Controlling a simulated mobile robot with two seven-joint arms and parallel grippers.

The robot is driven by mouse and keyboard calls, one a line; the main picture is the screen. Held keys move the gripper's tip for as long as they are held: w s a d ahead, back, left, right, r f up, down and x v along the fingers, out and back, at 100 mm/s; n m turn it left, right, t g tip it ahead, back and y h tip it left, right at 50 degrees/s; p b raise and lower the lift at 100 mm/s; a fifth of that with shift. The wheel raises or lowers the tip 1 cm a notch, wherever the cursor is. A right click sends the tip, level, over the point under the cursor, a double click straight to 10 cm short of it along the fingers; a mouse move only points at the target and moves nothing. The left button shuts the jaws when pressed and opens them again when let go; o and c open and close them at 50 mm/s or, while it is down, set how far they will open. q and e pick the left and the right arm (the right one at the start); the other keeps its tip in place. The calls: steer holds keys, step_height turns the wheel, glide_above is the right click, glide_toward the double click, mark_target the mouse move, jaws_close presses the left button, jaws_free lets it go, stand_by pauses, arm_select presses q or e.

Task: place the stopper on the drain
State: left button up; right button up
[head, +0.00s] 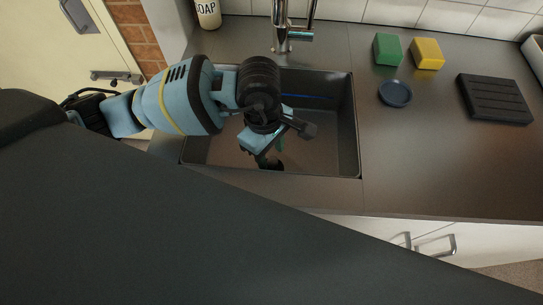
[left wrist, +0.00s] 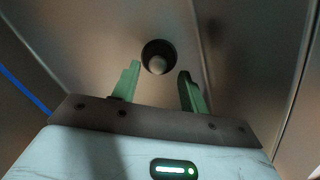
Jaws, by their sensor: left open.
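A dark round piece with a pale rounded knob in its middle, which looks like the stopper (left wrist: 158,58), is on the sink floor in the left wrist view. No separate drain opening shows, so the drain seems to be under it; I cannot tell how it is seated. In the head view only a dark patch of it (head: 275,165) shows beside the fingers. My left gripper (head: 271,153) reaches down into the sink. Its green fingers (left wrist: 160,78) are open, one on each side of the knob in the picture, with nothing between them. My right gripper is not in view.
The sink (head: 335,130) has steep walls close around my left gripper. Green (head: 387,50) and yellow (head: 427,54) sponges, a dark blue disc (head: 395,94) and a black ridged block (head: 495,99) lie on the right counter.

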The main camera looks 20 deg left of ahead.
arm_select(q)
step_height(320, 180, up, 8)
steer(key=a, duration=0.1)
steer(key=shift+w+r, duration=0.15)
steer(key=shift+r, duration=0.1)
stand_by(1.4)
